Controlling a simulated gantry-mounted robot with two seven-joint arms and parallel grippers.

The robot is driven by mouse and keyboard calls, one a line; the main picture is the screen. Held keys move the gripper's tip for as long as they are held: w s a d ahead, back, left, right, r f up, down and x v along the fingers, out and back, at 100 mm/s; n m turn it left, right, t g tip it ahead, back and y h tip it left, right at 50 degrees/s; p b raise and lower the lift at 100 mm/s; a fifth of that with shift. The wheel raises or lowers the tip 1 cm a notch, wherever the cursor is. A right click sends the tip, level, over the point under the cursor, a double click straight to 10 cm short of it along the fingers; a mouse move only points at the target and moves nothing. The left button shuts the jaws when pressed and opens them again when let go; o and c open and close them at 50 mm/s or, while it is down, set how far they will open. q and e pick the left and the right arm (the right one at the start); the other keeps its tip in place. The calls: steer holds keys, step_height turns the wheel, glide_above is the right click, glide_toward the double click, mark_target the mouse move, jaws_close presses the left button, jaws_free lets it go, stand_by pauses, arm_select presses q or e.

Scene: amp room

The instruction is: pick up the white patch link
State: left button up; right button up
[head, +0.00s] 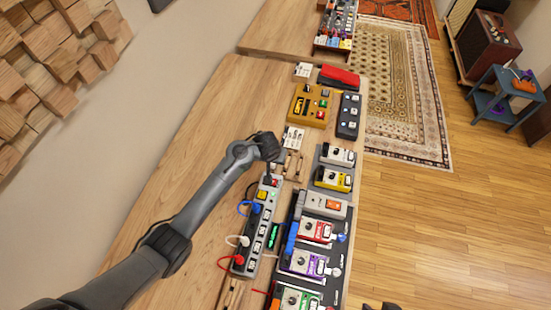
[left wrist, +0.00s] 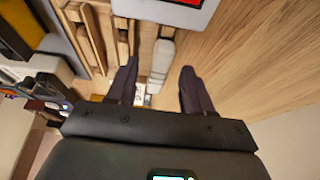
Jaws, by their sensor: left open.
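A pale, whitish-grey elongated piece (left wrist: 161,62), which looks like the white patch link, lies beside a slotted wooden rack (left wrist: 103,45) in the left wrist view. My left gripper (left wrist: 159,72) is open, its two dark fingers apart, with the pale piece showing between them, nearer the left finger. I cannot tell whether they touch it. In the head view my left gripper (head: 272,178) hangs over the bench by the power strip's far end, and the wrist largely hides the link. Small dark tips at the bottom edge may be my right gripper (head: 380,306); their opening is unclear.
The power strip (head: 256,238) with coloured plugs lies close by. Several pedals stand to the right, including a yellow one (head: 333,179) and a red one (head: 316,231). The wooden bench (head: 200,135) is clear on its left side.

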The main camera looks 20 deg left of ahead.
arm_select(q)
steer(key=shift+w+f, duration=0.15)
steer(key=shift+f, duration=0.25)
jaws_close()
steer(key=shift+r, duration=0.15)
